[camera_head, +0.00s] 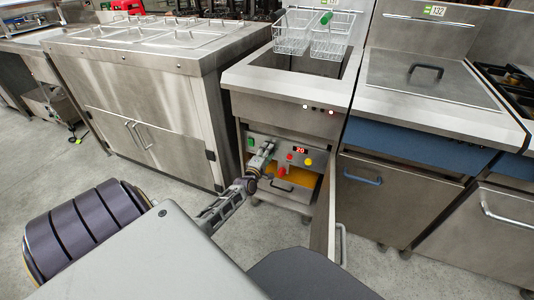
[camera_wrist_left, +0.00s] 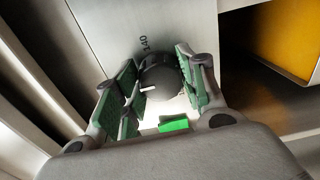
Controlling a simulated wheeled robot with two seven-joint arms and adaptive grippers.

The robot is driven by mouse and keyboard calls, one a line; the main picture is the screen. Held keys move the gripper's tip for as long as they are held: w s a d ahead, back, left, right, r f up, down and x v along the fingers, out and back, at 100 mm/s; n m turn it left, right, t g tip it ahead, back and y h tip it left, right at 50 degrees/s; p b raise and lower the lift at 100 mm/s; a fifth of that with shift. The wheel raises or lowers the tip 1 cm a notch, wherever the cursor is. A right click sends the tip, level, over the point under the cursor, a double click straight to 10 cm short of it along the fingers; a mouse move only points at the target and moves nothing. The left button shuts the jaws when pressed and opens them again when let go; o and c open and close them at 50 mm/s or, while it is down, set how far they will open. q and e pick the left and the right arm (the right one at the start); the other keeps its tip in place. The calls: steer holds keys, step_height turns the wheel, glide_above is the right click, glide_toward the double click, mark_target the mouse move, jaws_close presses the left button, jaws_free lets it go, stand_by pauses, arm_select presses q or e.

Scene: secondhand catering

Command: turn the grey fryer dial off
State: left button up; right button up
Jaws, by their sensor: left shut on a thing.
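The grey fryer dial (camera_wrist_left: 160,72) is a dark round knob on the pale panel in the left wrist view. A white pointer line shows on its near left side, and "140" is printed beyond it. My left gripper (camera_wrist_left: 158,88) is shut on the dial, with green-padded fingers on both sides. In the head view my left gripper (camera_head: 264,160) reaches the fryer's control panel (camera_head: 298,149) and hides the dial. The fryer (camera_head: 245,82) has a red display reading "20" (camera_head: 300,150). My right gripper is not in view.
A green button (camera_wrist_left: 173,124) sits close below the dial. Red (camera_head: 282,171) and yellow (camera_head: 309,162) knobs are to the right of my gripper. The fryer's door (camera_head: 324,215) stands open, jutting toward me. A steel cabinet (camera_head: 140,90) stands left.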

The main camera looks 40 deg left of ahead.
arm_select(q)
steer(key=o, duration=1)
steer(key=shift+o, duration=0.2)
steer(key=v, duration=1.2)
steer(key=shift+s, duration=0.15)
stand_by(0.7)
